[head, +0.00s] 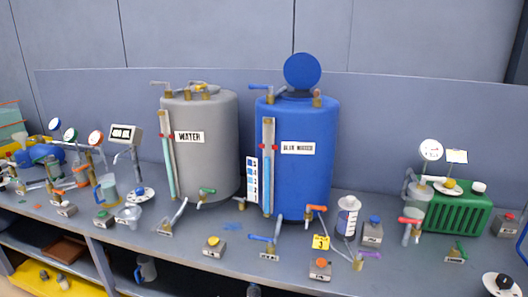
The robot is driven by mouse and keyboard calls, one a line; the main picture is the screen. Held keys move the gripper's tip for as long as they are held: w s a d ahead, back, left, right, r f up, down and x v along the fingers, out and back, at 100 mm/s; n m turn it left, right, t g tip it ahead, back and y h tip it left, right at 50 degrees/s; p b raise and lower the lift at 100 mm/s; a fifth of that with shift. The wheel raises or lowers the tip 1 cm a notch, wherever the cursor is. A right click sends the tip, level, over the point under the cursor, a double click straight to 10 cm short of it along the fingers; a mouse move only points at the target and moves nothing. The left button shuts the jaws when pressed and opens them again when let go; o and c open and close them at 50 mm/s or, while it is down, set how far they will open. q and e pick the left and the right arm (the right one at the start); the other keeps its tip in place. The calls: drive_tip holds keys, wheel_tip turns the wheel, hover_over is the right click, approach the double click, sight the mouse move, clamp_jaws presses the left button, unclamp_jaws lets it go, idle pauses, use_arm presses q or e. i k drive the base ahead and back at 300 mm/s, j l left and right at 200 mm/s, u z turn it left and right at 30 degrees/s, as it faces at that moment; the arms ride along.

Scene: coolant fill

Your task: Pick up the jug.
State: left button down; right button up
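A grey jug-shaped vessel with a handle (146,268) stands in the dark shelf space under the bench. I cannot tell which of these is the task's jug. Neither of my grippers shows in the head view.
A grey tank marked WATER (212,150) and a blue tank (312,170) stand mid-bench. Gauges, valves and small button boxes crowd the bench (215,225). A green ribbed unit (466,214) stands at the right. A yellow tray (30,282) lies on the lower left shelf.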

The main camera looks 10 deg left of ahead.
sight(107, 185)
drive_tip(key=u, duration=1.35)
drive_tip(key=i+j+z, duration=0.2)
drive_tip(key=i+j, duration=0.6)
